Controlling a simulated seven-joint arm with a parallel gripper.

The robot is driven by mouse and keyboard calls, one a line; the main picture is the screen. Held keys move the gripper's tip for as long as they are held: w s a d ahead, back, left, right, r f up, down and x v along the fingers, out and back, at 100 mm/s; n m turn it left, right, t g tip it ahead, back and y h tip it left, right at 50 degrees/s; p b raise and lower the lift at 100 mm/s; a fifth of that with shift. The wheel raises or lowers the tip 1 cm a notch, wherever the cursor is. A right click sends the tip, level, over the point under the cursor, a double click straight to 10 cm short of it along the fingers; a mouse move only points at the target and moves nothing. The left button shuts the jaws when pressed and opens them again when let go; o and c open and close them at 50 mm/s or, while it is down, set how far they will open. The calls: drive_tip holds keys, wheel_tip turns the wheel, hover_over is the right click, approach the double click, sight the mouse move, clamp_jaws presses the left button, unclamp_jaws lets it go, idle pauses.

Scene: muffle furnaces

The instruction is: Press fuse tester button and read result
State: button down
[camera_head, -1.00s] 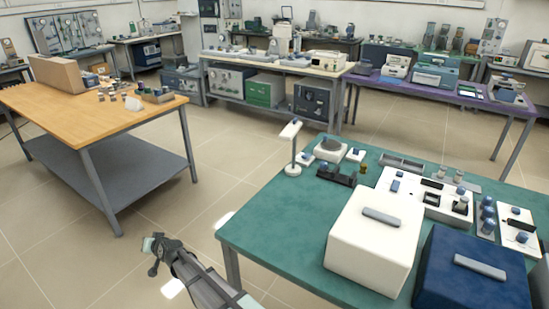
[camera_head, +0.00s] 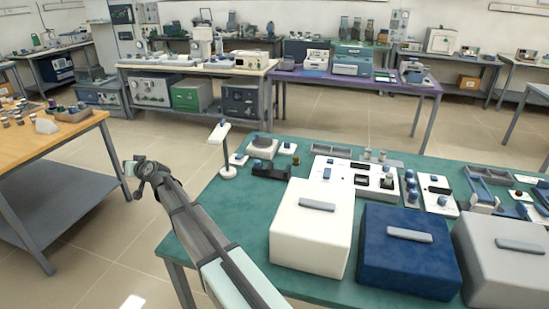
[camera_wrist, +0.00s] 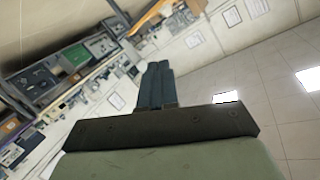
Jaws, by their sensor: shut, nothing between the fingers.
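On the green table, a white panel unit (camera_head: 352,178) carries a blue button (camera_head: 327,173), dark slots and small round parts. I cannot tell from its markings whether it is the fuse tester, and no readable result shows. My gripper (camera_wrist: 156,68) is shut and empty, its two dark fingers side by side in the wrist view. In the head view, my arm reaches up left of the green table, and its end is over the floor, well apart from the panel. The wrist view shows wall papers and distant benches, not the panel.
White (camera_head: 311,232), blue (camera_head: 408,252) and grey (camera_head: 508,258) boxes with handles line the green table's (camera_head: 215,225) front. A thin stand (camera_head: 227,172) rises at its left. A wooden table (camera_head: 50,138) stands left. Floor between them is open.

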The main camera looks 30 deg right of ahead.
drive_tip(key=w+d+r+t+h, duration=0.1)
drive_tip(key=d+r+t, duration=0.2)
drive_tip(key=d+r, duration=1.45)
drive_tip(key=d+r+t+h, duration=0.1)
drive_tip(key=d+r+t, duration=0.1)
drive_tip(key=d+r, duration=1.6)
drive_tip(key=s+d+f+m+g+h, duration=0.2)
drive_tip(key=d+f, duration=0.5)
drive_tip(key=d, duration=0.4)
drive_tip(key=s+d+f+m+g+h, duration=0.1)
drive_tip(key=s+d+f, duration=0.2)
drive_tip(key=d+f, duration=0.6)
drive_tip(key=s+d+f+m+g+h, duration=0.1)
drive_tip(key=s+d+f+m+g, duration=0.1)
drive_tip(key=s+d+f, duration=0.2)
drive_tip(key=s+d+f+m+g+h, duration=0.1)
drive_tip(key=s+d+f+m+g, duration=0.1)
drive_tip(key=s+d+f, duration=0.3)
drive_tip(key=s+d+f+m+g+h, duration=0.1)
drive_tip(key=s+d+f+m+g, duration=0.1)
drive_tip(key=d+f, duration=0.7)
drive_tip(key=s+d+m, duration=0.1)
drive_tip(key=s+d, duration=0.1)
drive_tip(key=d, duration=0.3)
drive_tip(key=shift+s+m+g, duration=0.4)
drive_tip(key=shift+f, duration=0.1)
